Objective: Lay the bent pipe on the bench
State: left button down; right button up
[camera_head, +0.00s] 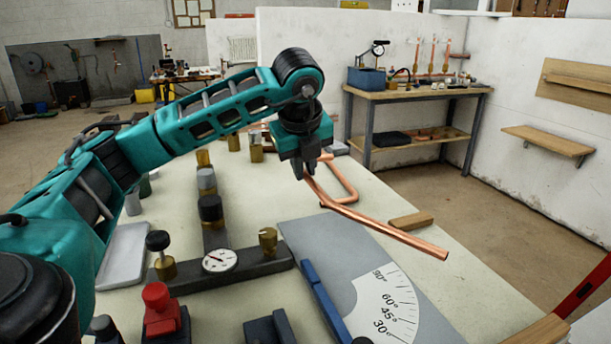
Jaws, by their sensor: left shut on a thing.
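A copper bent pipe (385,228) is held in my left gripper (308,174), which comes in from the left over the bench (463,284). The jaws are shut on the pipe near its upper left end. The long straight part slopes down to the right, its free end over the right side of the bench. I cannot tell whether that end touches the bench top. Another bent copper pipe (343,180) shows behind the gripper, partly hidden by it. My right gripper is not in view.
A grey plate with a white angle scale (385,306) and a blue bar (325,302) lies below the pipe. A wooden block (411,220) lies near the right edge.

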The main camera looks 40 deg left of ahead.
pick_arm(q)
jog(key=shift+w+f, duration=0.1)
jog(key=shift+f, duration=0.15)
jog(key=shift+f+b, duration=0.75)
jog(key=shift+f, duration=0.15)
jog(key=shift+f+b, duration=1.55)
jog(key=shift+f, duration=0.5)
jog(key=shift+b, duration=0.65)
jog(key=shift+t, duration=0.3)
jog(key=shift+a, duration=0.2)
